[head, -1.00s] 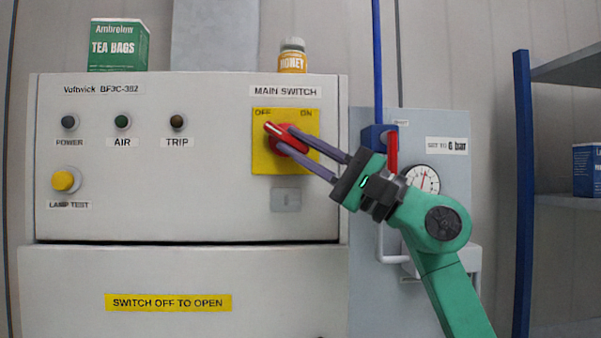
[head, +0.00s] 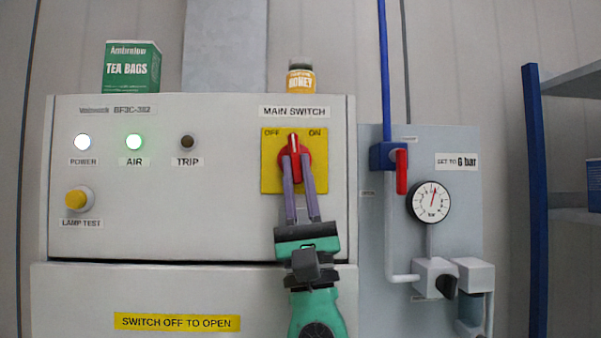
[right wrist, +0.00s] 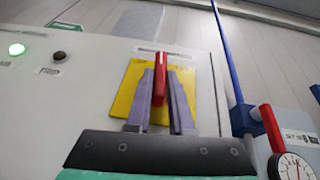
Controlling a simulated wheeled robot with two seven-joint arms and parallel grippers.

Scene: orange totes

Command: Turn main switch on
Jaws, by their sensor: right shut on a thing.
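The main switch is a red rotary handle (head: 294,147) on a yellow plate (head: 269,180) marked OFF at left and ON at right. The handle stands upright, its white mark pointing up between the two words. My right gripper (head: 296,160) is shut on the handle from below, one finger on each side. In the right wrist view the red handle (right wrist: 160,78) sits between the two purple fingers. The POWER lamp (head: 83,142) glows white and the AIR lamp (head: 134,142) glows green. The TRIP lamp (head: 187,143) is dark. My left gripper is out of view.
A tea bags box (head: 131,67) and a honey jar (head: 301,77) stand on top of the cabinet. To the right are a red valve lever (head: 401,172), a gauge (head: 429,202) and a blue shelf post (head: 536,200). A yellow lamp test button (head: 79,199) is at left.

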